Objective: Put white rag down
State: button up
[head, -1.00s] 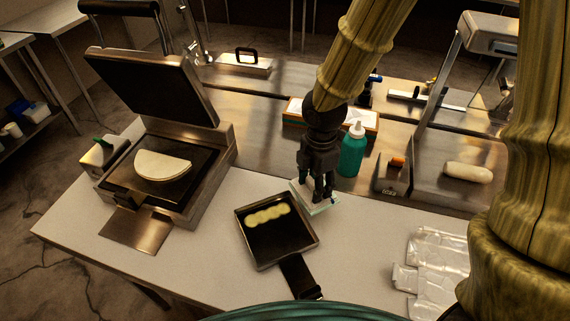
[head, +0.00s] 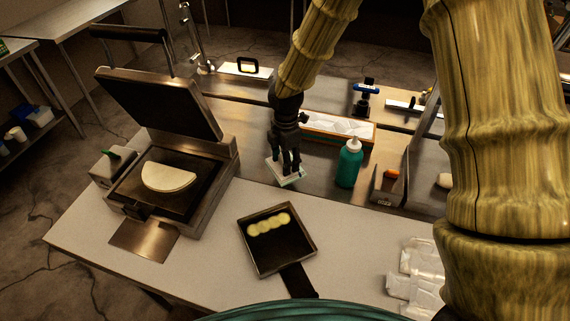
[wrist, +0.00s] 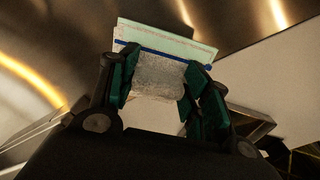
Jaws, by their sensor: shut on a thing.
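My gripper (head: 286,168) is shut on the white rag (head: 279,172), which hangs below the fingers with pale green edges showing. In the wrist view the rag (wrist: 160,75) sits between the fingertips, whitish with a blue stripe and a pale green border. In the head view the gripper is over the metal counter (head: 238,170) near the white table's back edge, between the griddle and the green bottle. I cannot tell whether the rag touches the surface.
The open griddle (head: 205,190) with a folded tortilla (head: 168,177) stands left. A square pan (head: 290,247) with several pale slices lies in front. A green bottle (head: 349,166) and a boxed tray (head: 338,139) stand right and behind. Clear plastic bags (head: 412,275) lie front right.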

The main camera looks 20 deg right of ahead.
jog(key=shift+f+p, duration=0.95)
jog(key=shift+f, duration=0.8)
jog(key=shift+f, duration=0.15)
jog(key=o, duration=1.2)
jog(key=shift+c, duration=0.2)
jog(key=shift+r+b, duration=2.1)
jog(key=shift+r, duration=4.05)
jog(key=shift+a, duration=0.1)
